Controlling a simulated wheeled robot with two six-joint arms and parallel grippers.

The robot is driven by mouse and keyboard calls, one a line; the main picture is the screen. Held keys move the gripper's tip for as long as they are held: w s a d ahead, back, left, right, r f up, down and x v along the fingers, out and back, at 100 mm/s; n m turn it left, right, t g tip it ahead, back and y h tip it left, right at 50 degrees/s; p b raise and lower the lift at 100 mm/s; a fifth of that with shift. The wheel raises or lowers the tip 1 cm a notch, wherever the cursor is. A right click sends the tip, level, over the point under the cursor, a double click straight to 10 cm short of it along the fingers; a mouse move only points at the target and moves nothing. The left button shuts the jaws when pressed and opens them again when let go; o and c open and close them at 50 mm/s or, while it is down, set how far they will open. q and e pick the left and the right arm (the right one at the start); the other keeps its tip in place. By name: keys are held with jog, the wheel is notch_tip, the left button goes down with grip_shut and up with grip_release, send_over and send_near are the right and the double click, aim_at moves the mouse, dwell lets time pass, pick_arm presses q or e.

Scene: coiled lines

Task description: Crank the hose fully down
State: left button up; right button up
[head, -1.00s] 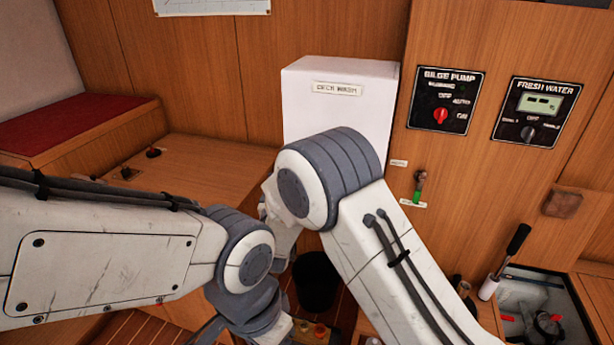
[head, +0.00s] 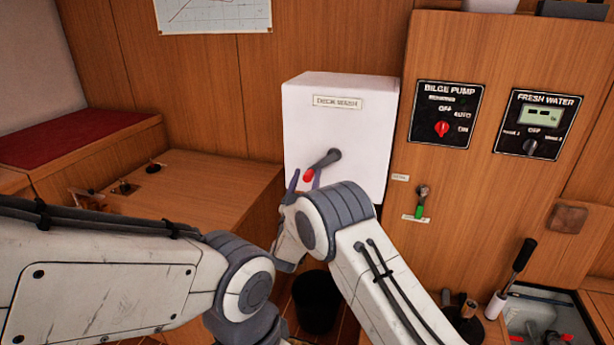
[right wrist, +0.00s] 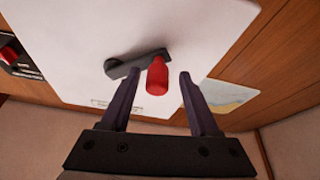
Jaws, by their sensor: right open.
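A white box labelled "DECK WASH" (head: 340,120) is mounted on the wood wall. On its front is a dark crank arm (head: 327,159) with a red handle (head: 309,175), pointing down and left in the head view. My right gripper (head: 305,181) is open at the crank. In the right wrist view the red handle (right wrist: 157,76) lies between the spread fingers (right wrist: 155,88), with a gap showing on both sides. I cannot tell whether the fingers reach past it. No hose shows clearly. My left arm comes in from the left, but its gripper is out of view.
A bilge pump panel (head: 443,114) and a fresh water panel (head: 536,124) are to the right. A green-tipped lever (head: 420,203) sits below them. A dark bucket (head: 316,302) stands below the box. A wooden counter (head: 205,195) is at left.

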jog(key=shift+w+d+r, duration=0.1)
jog(key=shift+w+r, duration=0.05)
jog(key=shift+w, duration=0.2)
grip_shut()
jog(key=shift+a, duration=0.25)
dwell(1.0)
